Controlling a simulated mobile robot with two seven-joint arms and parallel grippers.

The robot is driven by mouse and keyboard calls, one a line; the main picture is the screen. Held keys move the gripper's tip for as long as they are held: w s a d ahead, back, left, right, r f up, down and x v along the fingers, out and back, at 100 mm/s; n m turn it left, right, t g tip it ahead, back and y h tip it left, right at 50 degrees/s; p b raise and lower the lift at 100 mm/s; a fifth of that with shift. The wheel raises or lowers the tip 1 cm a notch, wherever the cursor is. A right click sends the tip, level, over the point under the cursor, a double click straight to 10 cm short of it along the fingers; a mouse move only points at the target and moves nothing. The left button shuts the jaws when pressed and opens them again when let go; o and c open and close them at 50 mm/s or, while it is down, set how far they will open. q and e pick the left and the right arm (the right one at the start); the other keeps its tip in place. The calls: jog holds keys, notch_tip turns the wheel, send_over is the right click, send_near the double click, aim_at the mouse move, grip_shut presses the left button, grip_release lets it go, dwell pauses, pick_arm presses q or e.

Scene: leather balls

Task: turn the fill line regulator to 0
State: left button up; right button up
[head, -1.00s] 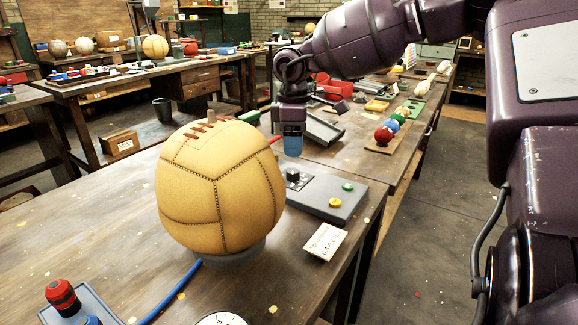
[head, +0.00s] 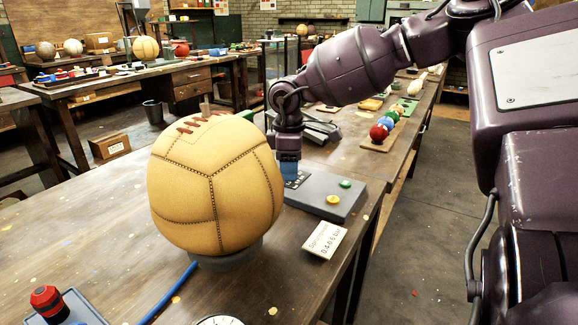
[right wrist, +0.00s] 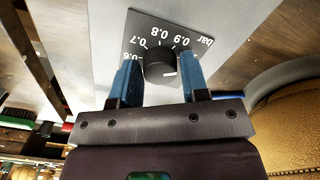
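The black regulator knob (right wrist: 160,68) sits on a dark dial plate marked with pressures up to 0.9 and "bar" in the right wrist view. Its white mark points to the picture's right. My right gripper (right wrist: 161,85) has its blue fingers on either side of the knob. A gap shows between the knob and the right finger; the left finger is very close to it. In the head view my right gripper (head: 289,170) reaches down at the grey control box (head: 325,198), hiding the knob. My left gripper is not in view.
A large tan leather ball (head: 213,190) stands on a grey ring base close left of my right gripper. The box has green (head: 345,184) and yellow (head: 333,200) buttons. A white card (head: 324,240) lies in front of it.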

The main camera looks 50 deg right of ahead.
jog(key=c, duration=0.5)
